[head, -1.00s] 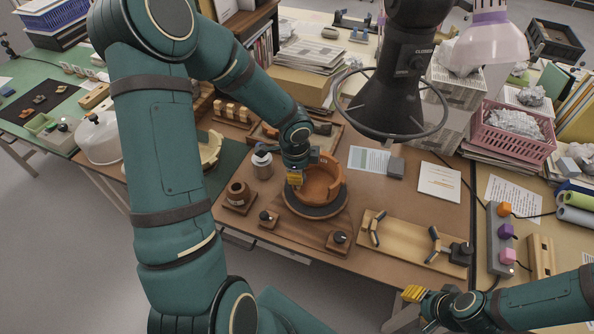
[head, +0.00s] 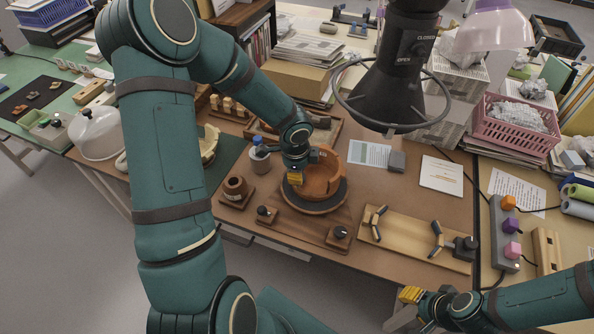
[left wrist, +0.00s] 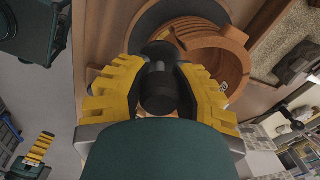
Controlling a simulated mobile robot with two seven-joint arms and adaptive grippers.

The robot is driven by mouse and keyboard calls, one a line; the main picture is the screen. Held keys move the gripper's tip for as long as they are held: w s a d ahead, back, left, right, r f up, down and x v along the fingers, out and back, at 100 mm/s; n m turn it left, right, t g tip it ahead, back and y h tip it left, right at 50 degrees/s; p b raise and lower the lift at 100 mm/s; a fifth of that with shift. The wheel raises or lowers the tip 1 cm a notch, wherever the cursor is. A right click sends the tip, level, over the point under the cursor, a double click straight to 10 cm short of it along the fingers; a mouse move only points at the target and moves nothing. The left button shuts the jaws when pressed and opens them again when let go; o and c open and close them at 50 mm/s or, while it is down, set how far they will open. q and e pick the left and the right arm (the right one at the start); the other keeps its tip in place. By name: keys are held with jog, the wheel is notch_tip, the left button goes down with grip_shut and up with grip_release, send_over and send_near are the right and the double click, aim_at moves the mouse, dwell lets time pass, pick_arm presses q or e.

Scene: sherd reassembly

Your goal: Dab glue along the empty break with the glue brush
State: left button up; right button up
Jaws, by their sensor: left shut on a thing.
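An orange-brown clay vessel (head: 326,180) with an uneven, broken upper edge sits on a dark round turntable (head: 318,208); the vessel (left wrist: 232,65) also shows in the left wrist view. My left gripper (head: 294,179) is at the vessel's near left side. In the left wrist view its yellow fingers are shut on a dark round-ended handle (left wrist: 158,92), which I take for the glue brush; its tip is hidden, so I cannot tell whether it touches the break. My right gripper (head: 411,295) is away at the lower right, its finger gap unclear.
A brown pot (head: 236,187) on a wooden block and a pale jar (head: 259,161) stand left of the turntable. Two dark knobs (head: 265,212) (head: 340,233) stand in front. A wooden tray (head: 400,240) lies right; a black hood (head: 395,85) hangs above.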

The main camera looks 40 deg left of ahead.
pick_arm(q)
jog(key=shift+f, duration=0.25)
jog(key=shift+s+d+r+b, duration=0.1)
jog(key=shift+d+b, duration=0.3)
jog(key=shift+d, duration=0.45)
jog(key=shift+w+d+b, duration=0.95)
jog(key=shift+w+d, duration=0.15)
jog(key=shift+d, duration=1.3)
notch_tip(320, 180, up, 8)
jog(key=s+p, duration=0.2)
jog(key=p, duration=0.4)
jog(key=shift+d+r, duration=0.25)
jog(key=shift+a, duration=0.1)
